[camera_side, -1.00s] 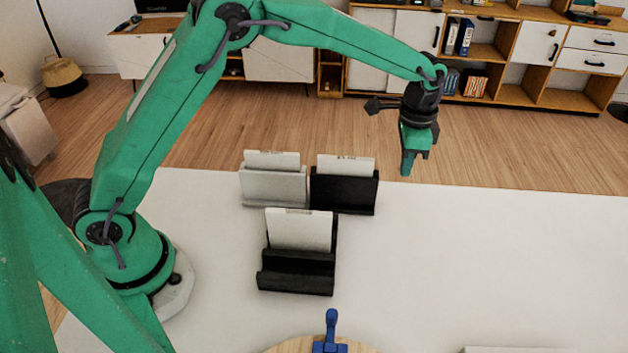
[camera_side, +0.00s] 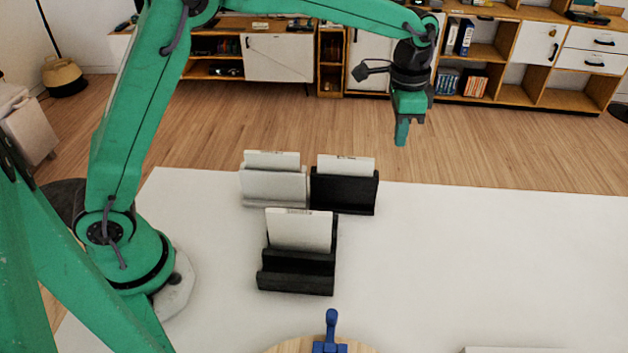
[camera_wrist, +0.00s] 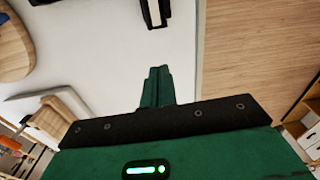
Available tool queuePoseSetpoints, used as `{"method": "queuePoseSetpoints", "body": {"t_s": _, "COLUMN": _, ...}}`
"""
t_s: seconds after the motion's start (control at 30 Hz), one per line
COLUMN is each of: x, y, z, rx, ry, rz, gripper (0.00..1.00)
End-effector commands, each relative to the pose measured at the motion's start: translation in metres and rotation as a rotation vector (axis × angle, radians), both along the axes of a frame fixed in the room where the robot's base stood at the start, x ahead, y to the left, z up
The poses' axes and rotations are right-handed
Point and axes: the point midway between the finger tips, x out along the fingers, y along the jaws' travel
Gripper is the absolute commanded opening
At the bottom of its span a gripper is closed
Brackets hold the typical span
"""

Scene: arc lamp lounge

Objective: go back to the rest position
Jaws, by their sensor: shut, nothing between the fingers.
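My gripper (camera_side: 401,133) is shut and empty, pointing down, raised above the far edge of the white table (camera_side: 480,260) in the side view. In the wrist view its closed fingers (camera_wrist: 156,88) stand over the tabletop near its edge. It touches nothing that I can see.
A white holder (camera_side: 272,188) and a black holder (camera_side: 344,192) stand side by side, each with a white card. A second black holder (camera_side: 297,270) with a card stands nearer. A round wooden board (camera_side: 290,346) with a blue object (camera_side: 331,330) lies at the front. The table's right side is mostly clear.

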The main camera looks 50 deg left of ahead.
Motion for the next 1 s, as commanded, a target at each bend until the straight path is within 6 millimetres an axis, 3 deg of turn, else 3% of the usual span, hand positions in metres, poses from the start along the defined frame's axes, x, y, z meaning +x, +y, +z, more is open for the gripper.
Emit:
{"method": "queuePoseSetpoints", "body": {"t_s": 0.2, "x": -0.029, "y": 0.027, "z": 0.036, "rx": -0.019, "ry": -0.057, "rz": 0.092, "gripper": 0.00}}
{"method": "queuePoseSetpoints", "body": {"t_s": 0.5, "x": -0.078, "y": 0.062, "z": 0.071, "rx": -0.048, "ry": -0.135, "rz": 0.224, "gripper": 0.00}}
{"method": "queuePoseSetpoints", "body": {"t_s": 1.0, "x": -0.172, "y": 0.109, "z": 0.095, "rx": -0.102, "ry": -0.266, "rz": 0.443, "gripper": 0.00}}
